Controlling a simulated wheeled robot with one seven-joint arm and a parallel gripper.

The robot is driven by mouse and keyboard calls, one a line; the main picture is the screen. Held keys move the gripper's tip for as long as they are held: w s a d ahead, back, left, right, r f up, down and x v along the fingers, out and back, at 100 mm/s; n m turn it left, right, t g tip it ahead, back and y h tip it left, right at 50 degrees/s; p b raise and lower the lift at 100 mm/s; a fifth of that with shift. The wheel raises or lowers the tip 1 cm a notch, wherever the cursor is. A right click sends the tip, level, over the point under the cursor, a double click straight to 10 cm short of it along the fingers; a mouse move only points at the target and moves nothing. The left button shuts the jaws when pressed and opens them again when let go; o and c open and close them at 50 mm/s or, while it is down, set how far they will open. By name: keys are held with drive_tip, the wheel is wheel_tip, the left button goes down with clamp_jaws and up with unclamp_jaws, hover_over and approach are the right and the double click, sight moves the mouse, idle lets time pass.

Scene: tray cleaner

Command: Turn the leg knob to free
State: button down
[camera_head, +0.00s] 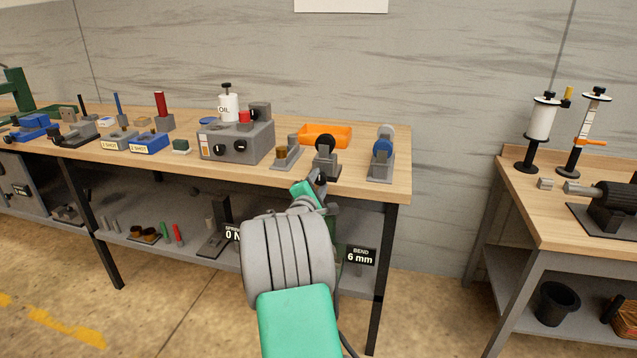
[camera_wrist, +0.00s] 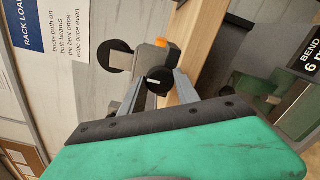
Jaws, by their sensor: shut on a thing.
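A small black knob (camera_wrist: 156,84) with a white mark on its face sits on the front of a grey fixture (camera_wrist: 150,56) in the wrist view. I see no label that names it the leg knob. My gripper (camera_wrist: 160,77) has one finger on each side of this knob and is shut on it. A larger black disc (camera_wrist: 116,57) is on the fixture beside the fingers. In the head view the grey fixture (camera_head: 326,168) with its black disc (camera_head: 326,142) stands at the bench's front edge, with my gripper (camera_head: 317,179) in front. My arm hides the small knob there.
An orange tray (camera_head: 338,137) lies behind the fixture. A fixture with a blue disc (camera_head: 382,150) stands right of it, and a brass-topped block (camera_head: 283,159) left. A grey control box (camera_head: 236,144) is further left. A lower shelf (camera_head: 190,236) runs under the bench (camera_head: 395,185).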

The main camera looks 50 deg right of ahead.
drive_tip(key=c, duration=0.9)
unclamp_jaws()
drive_tip(key=v, duration=0.7)
drive_tip(key=shift+s+a, duration=0.2)
drive_tip(key=shift+a, duration=0.2)
